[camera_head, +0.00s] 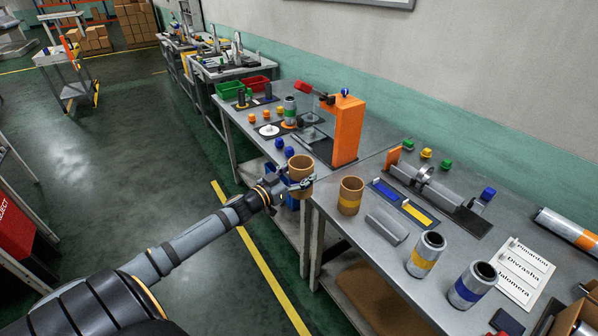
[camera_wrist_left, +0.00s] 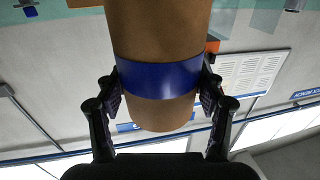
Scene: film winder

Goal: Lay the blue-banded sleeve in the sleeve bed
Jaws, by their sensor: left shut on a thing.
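The blue-banded sleeve (camera_head: 300,167) is a brown tube, held above the gap by the two benches in the head view. In the left wrist view its blue band (camera_wrist_left: 158,79) lies between the fingers. My left gripper (camera_head: 286,184) is shut on the sleeve, one finger on each side of the band. A grey trough-like block (camera_head: 387,225), which looks like the sleeve bed, lies empty on the near bench, right of the gripper. A similar brown sleeve with a yellow band (camera_head: 350,195) stands upright between them. My right gripper is not in view.
Grey rolls with a yellow band (camera_head: 424,254) and a blue band (camera_head: 471,286) stand right of the trough. Blue and yellow pads (camera_head: 404,202) and a grey winder (camera_head: 438,192) lie behind it. An orange press (camera_head: 347,130) stands on the far bench.

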